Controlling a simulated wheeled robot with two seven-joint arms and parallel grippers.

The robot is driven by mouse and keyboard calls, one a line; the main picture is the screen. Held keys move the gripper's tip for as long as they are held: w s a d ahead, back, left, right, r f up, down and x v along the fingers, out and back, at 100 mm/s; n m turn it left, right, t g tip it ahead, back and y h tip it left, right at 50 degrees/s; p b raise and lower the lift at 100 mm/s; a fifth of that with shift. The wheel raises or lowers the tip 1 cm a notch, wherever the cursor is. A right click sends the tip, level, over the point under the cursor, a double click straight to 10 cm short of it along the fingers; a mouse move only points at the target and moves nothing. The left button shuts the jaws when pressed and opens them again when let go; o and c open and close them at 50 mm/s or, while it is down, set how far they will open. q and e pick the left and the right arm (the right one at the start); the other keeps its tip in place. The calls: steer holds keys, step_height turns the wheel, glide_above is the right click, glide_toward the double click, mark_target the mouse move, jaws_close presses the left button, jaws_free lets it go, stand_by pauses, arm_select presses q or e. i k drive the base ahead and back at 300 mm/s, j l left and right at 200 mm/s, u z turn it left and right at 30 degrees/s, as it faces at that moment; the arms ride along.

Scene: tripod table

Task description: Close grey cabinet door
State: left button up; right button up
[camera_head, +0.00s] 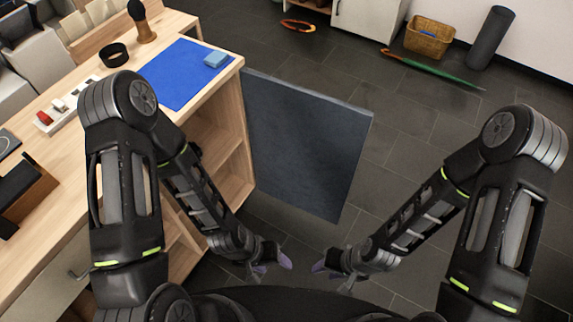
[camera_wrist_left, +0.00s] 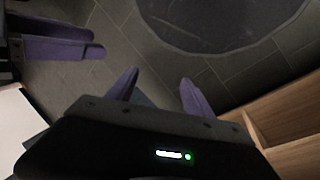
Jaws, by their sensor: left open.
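The grey cabinet door (camera_head: 305,140) is swung wide open in the head view. It stands out to the right from the front edge of the wooden cabinet (camera_head: 238,172), leaving open shelves showing. My left gripper (camera_head: 272,266) is open and empty, below and in front of the door, apart from it. Its two purple fingers show spread in the left wrist view (camera_wrist_left: 160,92). My right gripper (camera_head: 332,275) is just to its right, also apart from the door. Its purple fingers (camera_wrist_left: 60,40) look spread and empty in the left wrist view.
A blue mat (camera_head: 185,78) with a light blue block (camera_head: 215,59) lies on the cabinet top. A wicker basket (camera_head: 430,38), a green umbrella-like item (camera_head: 430,68) and a dark roll (camera_head: 491,38) are at the back right. Tiled floor right of the door is clear.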

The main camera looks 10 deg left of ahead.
mark_target(307, 145)
steer(key=i+l+u, duration=0.1)
steer(key=l+u, duration=0.15)
steer(key=u, duration=0.25)
steer(key=l+u, duration=0.25)
steer(key=u, duration=0.2)
steer(key=l+u, duration=0.3)
steer(key=u, duration=0.2)
steer(key=l+u, duration=0.3)
steer(key=u, duration=0.2)
steer(key=k+l+u, duration=0.1)
steer(key=l, duration=0.4)
steer(key=k+l+u, duration=0.1)
steer(key=l, duration=0.35)
steer(key=k+l+u, duration=0.1)
steer(key=k+l, duration=0.2)
steer(key=l, duration=0.15)
steer(key=k+l+u, duration=0.1)
steer(key=l, duration=0.35)
steer(key=k+l+u, duration=0.1)
steer(key=k+l, duration=0.2)
steer(key=l, duration=0.15)
steer(key=k+l+u, duration=0.15)
steer(key=l, duration=0.25)
steer(key=k+l+u, duration=0.1)
steer(key=k+l, duration=0.2)
steer(key=l, duration=0.1)
